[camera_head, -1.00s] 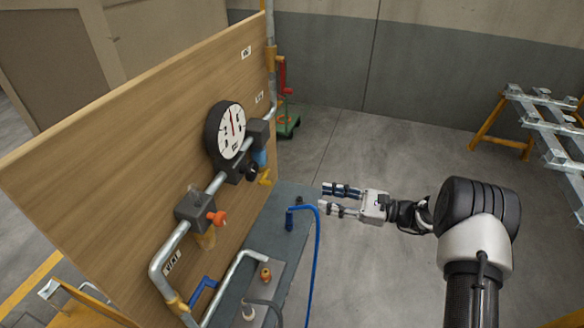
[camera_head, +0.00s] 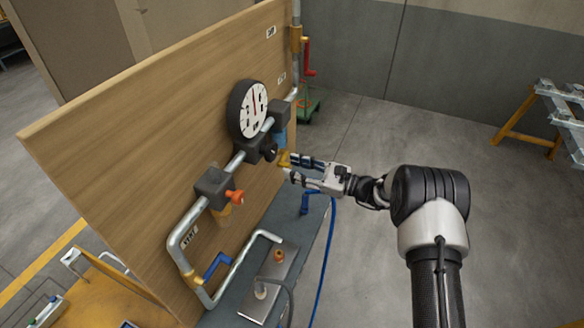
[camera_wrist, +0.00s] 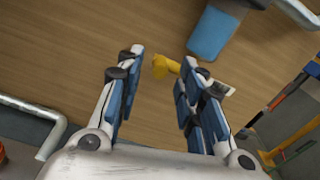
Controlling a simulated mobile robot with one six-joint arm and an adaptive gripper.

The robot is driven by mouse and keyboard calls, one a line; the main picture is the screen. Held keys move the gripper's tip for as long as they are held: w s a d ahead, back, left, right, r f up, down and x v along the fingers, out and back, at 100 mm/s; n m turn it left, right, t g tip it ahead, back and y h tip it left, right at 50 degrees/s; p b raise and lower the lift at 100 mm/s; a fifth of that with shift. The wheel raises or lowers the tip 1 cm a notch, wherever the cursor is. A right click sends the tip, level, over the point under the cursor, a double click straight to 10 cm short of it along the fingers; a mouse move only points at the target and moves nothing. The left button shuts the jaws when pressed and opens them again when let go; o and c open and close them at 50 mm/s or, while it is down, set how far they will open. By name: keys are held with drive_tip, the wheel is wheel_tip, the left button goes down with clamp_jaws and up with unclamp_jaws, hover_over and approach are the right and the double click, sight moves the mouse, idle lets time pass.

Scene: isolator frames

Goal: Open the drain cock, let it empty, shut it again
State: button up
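A small yellow cock (camera_head: 283,158) sits near the blue bowl (camera_head: 280,138) on the pipe line of the wooden panel. In the wrist view the yellow cock (camera_wrist: 166,66) shows in the gap at the fingertips, with the blue bowl (camera_wrist: 212,34) above and right of it. My gripper (camera_head: 289,167) is open, its fingertips (camera_wrist: 163,62) on either side of the cock in that picture. I cannot tell whether they touch it. Which way the cock is turned is unclear, and no fluid is seen.
A round gauge (camera_head: 249,108) hangs left of the cock. An orange knob (camera_head: 235,196) on a grey block, a blue lever (camera_head: 216,264) and a blue hose (camera_head: 325,262) lie lower.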

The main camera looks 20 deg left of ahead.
drive_tip(key=shift+a, duration=0.75)
drive_tip(key=shift+c, duration=0.4)
clamp_jaws()
